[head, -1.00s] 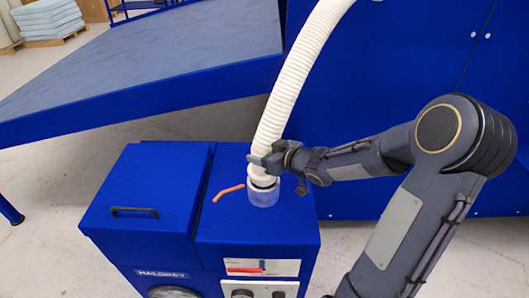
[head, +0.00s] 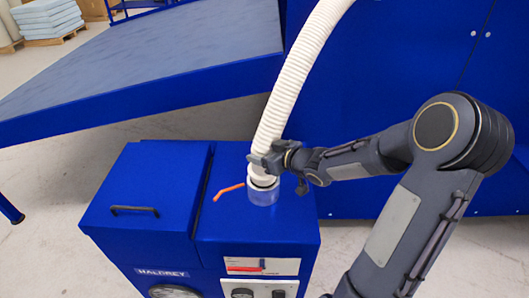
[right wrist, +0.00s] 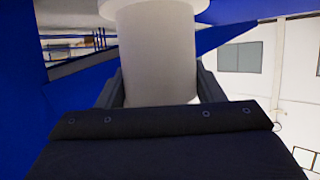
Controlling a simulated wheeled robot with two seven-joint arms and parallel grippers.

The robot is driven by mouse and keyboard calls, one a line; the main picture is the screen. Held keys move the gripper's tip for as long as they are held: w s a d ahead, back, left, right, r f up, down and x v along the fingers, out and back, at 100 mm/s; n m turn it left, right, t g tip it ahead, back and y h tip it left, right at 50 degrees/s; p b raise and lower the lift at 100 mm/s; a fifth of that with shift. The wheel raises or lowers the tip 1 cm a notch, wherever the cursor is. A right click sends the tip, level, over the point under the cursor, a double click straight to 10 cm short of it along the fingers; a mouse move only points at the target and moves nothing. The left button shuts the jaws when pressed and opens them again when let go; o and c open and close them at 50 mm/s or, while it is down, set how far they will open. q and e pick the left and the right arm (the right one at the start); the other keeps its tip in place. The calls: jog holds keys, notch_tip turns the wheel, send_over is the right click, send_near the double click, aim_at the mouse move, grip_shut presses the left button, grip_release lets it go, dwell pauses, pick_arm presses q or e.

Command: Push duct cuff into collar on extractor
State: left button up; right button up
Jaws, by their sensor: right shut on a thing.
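The white ribbed duct (head: 290,85) comes down from the top of the head view to its smooth white cuff (head: 264,171). My right gripper (head: 263,161) is shut on the cuff from the right side, above the collar. In the right wrist view the white cuff (right wrist: 158,55) stands between both fingers. My left gripper is not in view.
An orange lever or strap (head: 228,191) lies on the extractor top, left of the collar. A black handle (head: 134,211) is on the extractor's left lid. A large blue sloped table (head: 150,60) stands behind, and a blue machine wall (head: 420,60) is at the back right.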

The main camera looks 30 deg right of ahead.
jog(key=shift+f+b, duration=1.1)
jog(key=shift+f, duration=0.65)
dwell(1.0)
jog(key=o, duration=1.2)
jog(key=shift+r, duration=0.1)
jog(key=p+v, duration=0.2)
jog(key=v, duration=0.5)
jog(key=shift+s+d, duration=0.1)
jog(key=shift+s, duration=0.3)
